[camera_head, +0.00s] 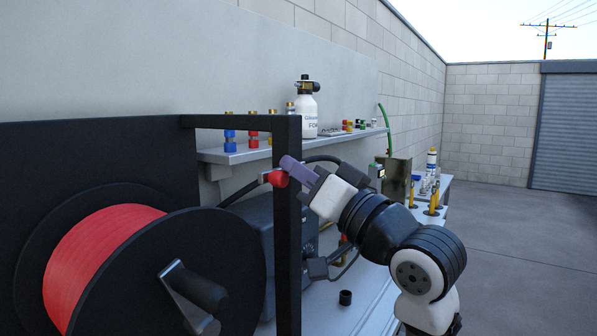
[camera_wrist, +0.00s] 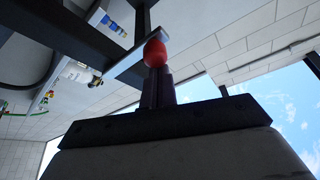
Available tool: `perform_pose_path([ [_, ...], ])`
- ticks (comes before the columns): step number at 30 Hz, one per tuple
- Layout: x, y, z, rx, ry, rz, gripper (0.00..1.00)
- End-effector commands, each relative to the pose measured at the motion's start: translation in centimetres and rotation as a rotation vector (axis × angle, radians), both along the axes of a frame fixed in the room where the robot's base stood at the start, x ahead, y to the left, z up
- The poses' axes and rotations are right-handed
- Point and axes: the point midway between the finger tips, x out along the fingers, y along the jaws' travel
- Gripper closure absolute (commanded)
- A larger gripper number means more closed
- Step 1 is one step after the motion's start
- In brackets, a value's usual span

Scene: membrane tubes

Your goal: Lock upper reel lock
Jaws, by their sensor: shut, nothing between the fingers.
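The upper reel lock shows as a red knob (camera_head: 278,178) on a short metal strip at the upright post of the black reel frame (camera_head: 287,235). In the wrist view the red knob (camera_wrist: 154,52) sits at the fingertips, with the grey metal strip (camera_wrist: 128,53) beside it. My gripper (camera_head: 292,168) has purple fingers, is shut and empty, and its tips are right at the knob. In the wrist view the fingers (camera_wrist: 156,80) partly cover the knob's lower side. I cannot tell whether they touch it.
The red hose reel (camera_head: 105,250) with a black side disc and crank handle (camera_head: 190,290) fills the left. A shelf (camera_head: 240,154) behind holds coloured fittings and a white bottle (camera_head: 307,112). A bench (camera_head: 375,315) lies below my arm. Open floor is at the right.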

Motion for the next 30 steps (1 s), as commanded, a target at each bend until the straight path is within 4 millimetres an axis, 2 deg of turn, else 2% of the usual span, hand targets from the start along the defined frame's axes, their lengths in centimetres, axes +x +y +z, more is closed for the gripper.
perform_pose_path([
  [14,0.0,0.1,-1.3,-0.060,-0.082,0.001,1.00],
  [24,0.0,0.0,-3.4,-0.198,-0.275,0.002,1.00],
  [30,0.3,-0.1,-4.4,-0.204,-0.279,0.000,1.00],
])
